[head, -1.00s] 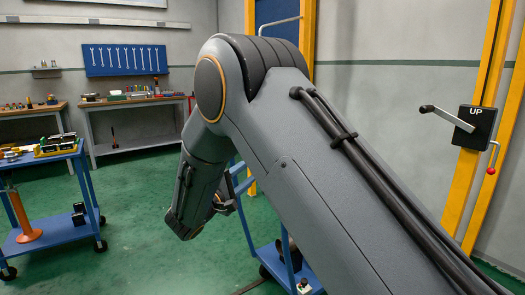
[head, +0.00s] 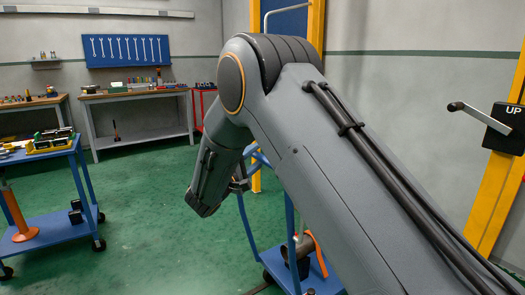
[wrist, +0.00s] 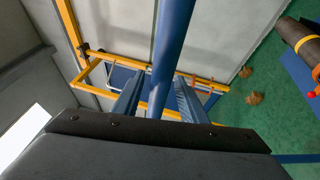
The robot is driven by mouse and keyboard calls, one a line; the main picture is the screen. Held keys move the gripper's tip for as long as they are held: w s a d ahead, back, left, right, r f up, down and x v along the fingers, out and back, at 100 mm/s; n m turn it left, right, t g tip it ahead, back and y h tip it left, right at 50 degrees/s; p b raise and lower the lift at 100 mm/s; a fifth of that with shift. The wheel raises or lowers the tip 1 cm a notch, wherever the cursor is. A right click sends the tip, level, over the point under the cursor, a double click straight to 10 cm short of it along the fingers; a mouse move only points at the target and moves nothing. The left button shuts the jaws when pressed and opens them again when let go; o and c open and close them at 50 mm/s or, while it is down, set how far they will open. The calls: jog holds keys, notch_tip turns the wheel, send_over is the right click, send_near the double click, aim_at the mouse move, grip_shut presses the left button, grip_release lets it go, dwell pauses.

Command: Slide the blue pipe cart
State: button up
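The blue pipe cart (head: 246,228) is mostly hidden behind my arm in the head view; a thin blue post and part of its low deck show. A dark pipe-like piece (head: 299,250) is on the deck. My gripper (head: 240,184) is at the cart's upper frame in the head view. In the wrist view my gripper's two fingers (wrist: 160,98) lie close on either side of a blue bar of the cart (wrist: 172,45), and it appears shut on it. A brown pipe with an orange band (wrist: 301,38) shows at the right there. The far end of the cart is hidden.
A second blue cart (head: 62,217) stands at the left with tools on top. A workbench (head: 140,98) lies along the back wall under a wrench board. A yellow post with a crank box marked UP (head: 508,128) is at the right. Green floor is clear at centre left.

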jog(key=shift+x, duration=1.3)
grip_shut()
